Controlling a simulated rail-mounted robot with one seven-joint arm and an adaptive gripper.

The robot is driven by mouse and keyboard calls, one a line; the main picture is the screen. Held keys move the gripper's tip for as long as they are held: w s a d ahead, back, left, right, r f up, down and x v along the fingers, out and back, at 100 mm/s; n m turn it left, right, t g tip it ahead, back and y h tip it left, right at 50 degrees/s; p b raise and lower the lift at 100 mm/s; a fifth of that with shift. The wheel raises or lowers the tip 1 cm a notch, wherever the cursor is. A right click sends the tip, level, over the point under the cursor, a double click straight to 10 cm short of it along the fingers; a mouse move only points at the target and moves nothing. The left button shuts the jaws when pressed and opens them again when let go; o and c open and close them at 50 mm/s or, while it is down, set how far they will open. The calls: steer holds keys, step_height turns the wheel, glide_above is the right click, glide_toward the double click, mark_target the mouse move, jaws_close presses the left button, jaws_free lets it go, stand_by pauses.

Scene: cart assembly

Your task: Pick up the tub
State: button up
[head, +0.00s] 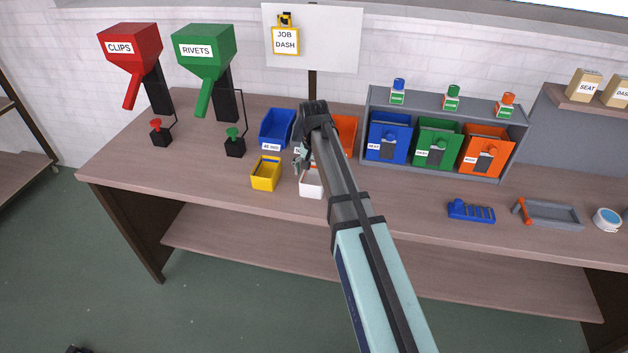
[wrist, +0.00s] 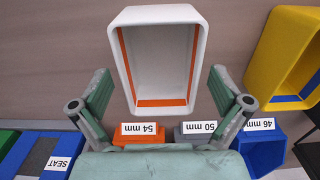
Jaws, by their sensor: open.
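A white open-topped tub (head: 311,187) stands on the workbench, partly hidden behind my arm in the head view. In the wrist view the white tub (wrist: 200,60) is empty, with orange strips along its inside edges. My gripper (head: 301,163) is open above the bench by this tub. In the wrist view my gripper (wrist: 160,84) has one finger on each side of the tub's lower end, with nothing held. A yellow tub (head: 265,176) with a blue strip inside stands to the left; it also shows in the wrist view (wrist: 283,55).
A blue bin (head: 277,129) and an orange bin (head: 347,132) stand behind; a grey 50 mm bin (wrist: 195,134) sits between them. A shelf unit (head: 440,105) with coloured bins stands right. Clips (head: 130,50) and rivets (head: 204,52) hoppers rise left. The front left bench is clear.

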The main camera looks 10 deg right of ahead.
steer(key=shift+f, duration=0.85)
steer(key=c, duration=1.1)
steer(key=shift+r, duration=0.1)
